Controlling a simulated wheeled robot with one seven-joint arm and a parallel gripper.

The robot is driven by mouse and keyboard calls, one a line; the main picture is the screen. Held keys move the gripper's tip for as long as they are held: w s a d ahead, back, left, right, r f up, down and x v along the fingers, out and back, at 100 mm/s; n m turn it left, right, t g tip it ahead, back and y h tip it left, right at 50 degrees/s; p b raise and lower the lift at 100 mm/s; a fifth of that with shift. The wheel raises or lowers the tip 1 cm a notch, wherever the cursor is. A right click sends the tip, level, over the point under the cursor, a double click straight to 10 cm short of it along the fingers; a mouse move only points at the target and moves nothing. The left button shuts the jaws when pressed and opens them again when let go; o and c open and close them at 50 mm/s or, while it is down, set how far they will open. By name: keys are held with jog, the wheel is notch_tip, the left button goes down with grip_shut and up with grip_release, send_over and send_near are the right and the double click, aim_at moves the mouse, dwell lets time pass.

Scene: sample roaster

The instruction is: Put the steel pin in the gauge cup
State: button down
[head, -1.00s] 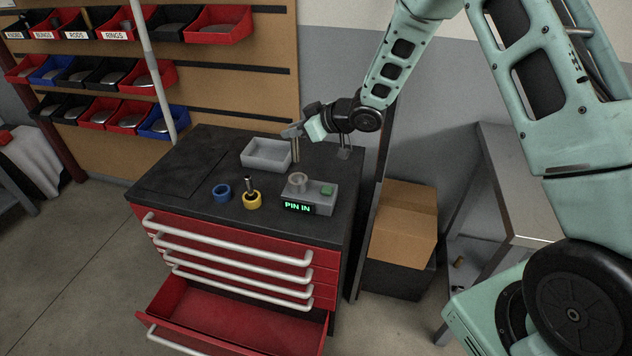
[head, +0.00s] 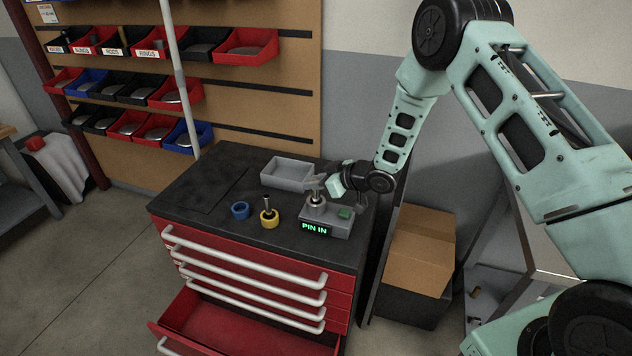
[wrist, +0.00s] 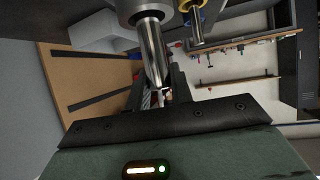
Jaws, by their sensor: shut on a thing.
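My gripper (head: 318,184) is shut on the upright steel pin (head: 316,197), directly over the gauge. The pin's lower end is at the mouth of the grey gauge cup (head: 315,209) and looks to be inside it. In the wrist view the bright pin (wrist: 153,52) runs from between the jaws to the cup's rim (wrist: 130,8). How deep it sits is hidden. The cup is on a grey gauge box (head: 340,226) with a green button (head: 345,212) and a display (head: 314,229) that reads "PIN IN".
A grey tray (head: 284,182) lies behind the gauge on the black cabinet top. The cabinet's bottom drawer (head: 215,333) is open.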

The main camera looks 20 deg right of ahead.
jog(key=shift+f, duration=0.15)
jog(key=c, duration=1.2)
grip_release()
jog(key=shift+c, duration=0.2)
jog(key=shift+d+r, duration=0.1)
jog(key=shift+r, duration=0.15)
jog(key=b+v, duration=0.1)
jog(key=v, duration=1)
jog(key=s+a+r+m+g+h, duration=0.1)
jog(key=s+a+r+g+h, duration=0.3)
jog(key=s+a+r, duration=0.55)
jog(key=s+a+r+g+h, duration=0.1)
jog(key=s+g+h, duration=0.1)
jog(key=s, duration=1.1)
jog(key=s+a+r+g+h, duration=0.1)
jog(key=s+a+r+g, duration=0.1)
jog(key=s, duration=1.1)
jog(key=shift+a+g+h, duration=0.25)
jog(key=shift+g+h, duration=0.15)
jog(key=shift+g, duration=0.1)
